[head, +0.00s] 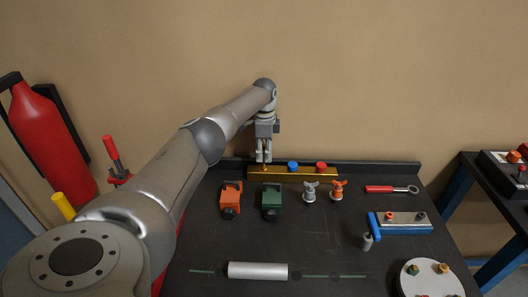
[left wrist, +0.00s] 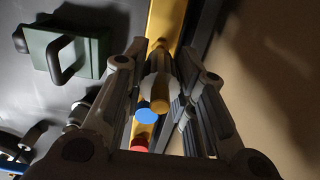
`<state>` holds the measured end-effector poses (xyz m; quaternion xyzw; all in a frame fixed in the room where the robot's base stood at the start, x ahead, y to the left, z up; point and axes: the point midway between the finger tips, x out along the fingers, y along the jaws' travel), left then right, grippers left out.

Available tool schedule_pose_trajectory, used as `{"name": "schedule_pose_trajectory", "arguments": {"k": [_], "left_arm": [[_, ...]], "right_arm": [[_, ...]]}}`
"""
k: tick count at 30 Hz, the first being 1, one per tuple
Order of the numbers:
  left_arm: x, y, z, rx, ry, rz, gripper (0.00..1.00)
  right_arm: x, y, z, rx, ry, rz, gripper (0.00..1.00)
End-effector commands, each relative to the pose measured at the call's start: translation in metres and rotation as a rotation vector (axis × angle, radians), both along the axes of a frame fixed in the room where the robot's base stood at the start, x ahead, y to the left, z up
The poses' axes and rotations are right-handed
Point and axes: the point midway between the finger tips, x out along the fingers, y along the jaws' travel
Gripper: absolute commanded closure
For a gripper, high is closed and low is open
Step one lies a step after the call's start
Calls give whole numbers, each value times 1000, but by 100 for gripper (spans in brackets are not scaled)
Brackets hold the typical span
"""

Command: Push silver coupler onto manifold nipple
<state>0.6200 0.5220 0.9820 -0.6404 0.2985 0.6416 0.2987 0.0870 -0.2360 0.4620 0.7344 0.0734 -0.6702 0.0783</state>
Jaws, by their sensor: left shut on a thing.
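A gold manifold bar (head: 285,176) lies along the back of the table, with a blue cap (head: 293,166) and a red cap (head: 321,167) on it. My left gripper (head: 263,158) points down at the bar's left end, left of the blue cap. In the left wrist view its fingers (left wrist: 162,75) are shut on a small silver piece, seemingly the silver coupler (left wrist: 149,86). A gold stub (left wrist: 160,104) shows beside it, and the blue cap (left wrist: 147,116) is beyond. Whether the coupler is around the nipple or above it, I cannot tell; the fingers hide the contact. My right gripper is not in view.
An orange device (head: 231,197), a green device (head: 271,199), a silver winged fitting (head: 309,192) and an orange winged fitting (head: 337,190) stand in front of the bar. A red-handled wrench (head: 386,189) and a blue fixture (head: 405,229) lie right. A silver cylinder (head: 257,270) lies in front.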

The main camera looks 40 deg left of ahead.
Motion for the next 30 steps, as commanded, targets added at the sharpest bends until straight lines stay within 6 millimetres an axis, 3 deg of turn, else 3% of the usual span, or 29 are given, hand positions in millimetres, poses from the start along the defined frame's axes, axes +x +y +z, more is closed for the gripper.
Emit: {"name": "schedule_pose_trajectory", "arguments": {"k": [17, 30], "left_arm": [[0, 0, -18, -1, -1, 1, 100], [0, 0, -20, 0, -1, 0, 100]], "right_arm": [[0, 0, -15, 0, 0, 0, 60], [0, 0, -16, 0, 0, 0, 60]]}}
